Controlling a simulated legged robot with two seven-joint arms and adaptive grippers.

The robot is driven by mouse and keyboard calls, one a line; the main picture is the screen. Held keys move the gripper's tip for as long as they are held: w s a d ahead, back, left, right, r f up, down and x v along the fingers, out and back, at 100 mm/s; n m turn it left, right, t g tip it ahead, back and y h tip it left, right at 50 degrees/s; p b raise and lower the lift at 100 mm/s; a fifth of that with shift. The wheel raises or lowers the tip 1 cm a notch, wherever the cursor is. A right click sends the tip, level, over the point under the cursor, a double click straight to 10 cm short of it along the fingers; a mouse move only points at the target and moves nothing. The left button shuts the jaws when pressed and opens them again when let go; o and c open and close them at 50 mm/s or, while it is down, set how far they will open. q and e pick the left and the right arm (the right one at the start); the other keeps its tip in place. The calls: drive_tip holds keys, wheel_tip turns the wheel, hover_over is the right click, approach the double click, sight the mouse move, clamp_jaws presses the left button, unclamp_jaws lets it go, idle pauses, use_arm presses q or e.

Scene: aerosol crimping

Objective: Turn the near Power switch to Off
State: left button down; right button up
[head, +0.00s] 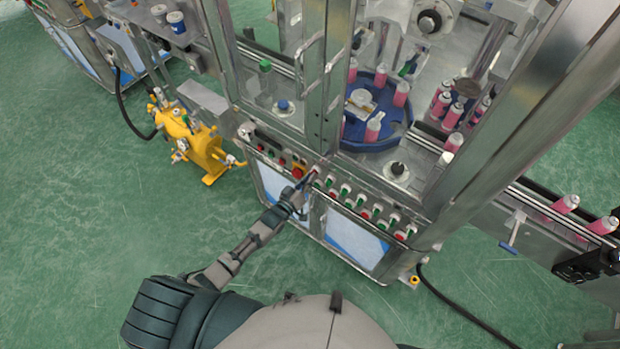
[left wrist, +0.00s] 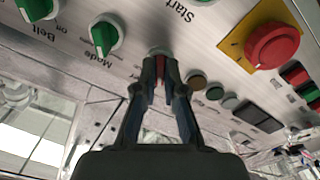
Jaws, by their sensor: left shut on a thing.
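My left gripper (head: 311,178) reaches the front control panel of the machine in the head view, just right of the red emergency stop button (head: 298,171). In the left wrist view my left gripper (left wrist: 161,68) is shut on a red switch knob (left wrist: 161,65) with a grey round base. The fingers stand on both sides of the knob and hide most of it. I cannot read a Power label there or tell the knob's exact angle. My right gripper is not in view.
Beside the held knob in the left wrist view are a green Mode knob (left wrist: 105,36), a green Belt knob (left wrist: 36,8) and a red emergency stop on yellow (left wrist: 272,46). More green and red knobs (head: 363,207) line the panel. A yellow unit (head: 192,140) stands left.

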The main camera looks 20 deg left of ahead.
use_arm(q)
drive_tip(key=shift+s+f, duration=0.2)
drive_tip(key=shift+f, duration=0.15)
drive_tip(key=c, duration=1.4)
unclamp_jaws()
drive_tip(key=shift+o, duration=0.7)
drive_tip(key=shift+w+a+r, duration=0.1)
drive_tip(key=shift+r, duration=0.1)
drive_tip(key=v, duration=1.2)
